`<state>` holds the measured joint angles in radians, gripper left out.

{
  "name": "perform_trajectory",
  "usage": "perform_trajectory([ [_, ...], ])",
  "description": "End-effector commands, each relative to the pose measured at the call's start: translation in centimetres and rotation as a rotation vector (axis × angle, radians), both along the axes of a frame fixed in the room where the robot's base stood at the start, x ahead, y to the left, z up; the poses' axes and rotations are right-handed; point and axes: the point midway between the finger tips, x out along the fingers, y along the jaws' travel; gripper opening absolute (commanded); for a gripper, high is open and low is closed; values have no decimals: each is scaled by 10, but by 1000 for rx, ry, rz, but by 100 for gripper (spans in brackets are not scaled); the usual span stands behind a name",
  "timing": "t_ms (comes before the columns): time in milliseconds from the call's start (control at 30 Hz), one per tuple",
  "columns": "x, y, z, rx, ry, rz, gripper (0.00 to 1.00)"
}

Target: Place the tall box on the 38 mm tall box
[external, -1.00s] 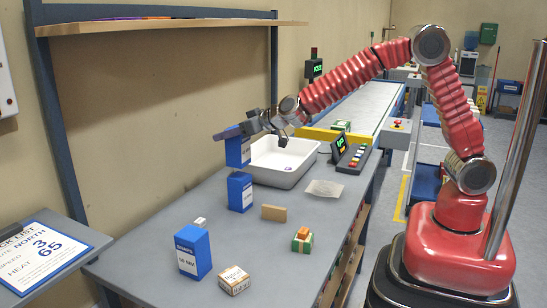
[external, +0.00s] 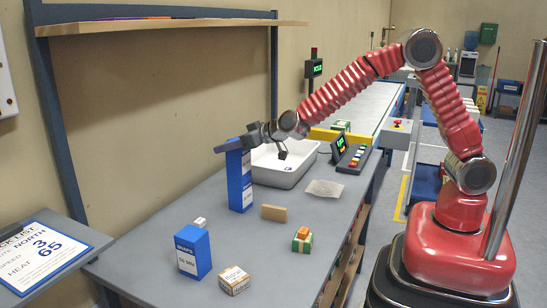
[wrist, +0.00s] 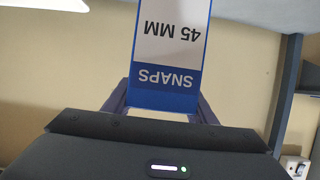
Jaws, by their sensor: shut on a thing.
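My gripper (external: 232,145) is shut on a tall blue box with a white label. In the wrist view the held box (wrist: 168,50) is labelled SNAPS 45 MM, and its label reads upside down. In the external view the held box (external: 237,164) is upright, directly above a blue box (external: 241,198) standing on the bench. The two look like one continuous blue column, with no gap visible between them. I cannot tell whether the upper one is resting its weight. The lower box's label is not readable.
Another blue SNAPS box (external: 193,252) stands nearer, beside a small white-brown carton (external: 234,280). A white tray (external: 283,182) stands close behind the column.

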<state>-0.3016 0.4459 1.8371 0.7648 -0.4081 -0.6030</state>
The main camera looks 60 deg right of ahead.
Motion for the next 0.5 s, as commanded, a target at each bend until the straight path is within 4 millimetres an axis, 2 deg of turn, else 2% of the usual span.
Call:
perform_trajectory([
  [33, 0, 0, -1, 0, -1, 0, 20],
  [67, 0, 0, -2, 0, 0, 0, 52],
  [300, 0, 0, -1, 0, 0, 0, 69],
  [500, 0, 0, -1, 0, 0, 0, 70],
])
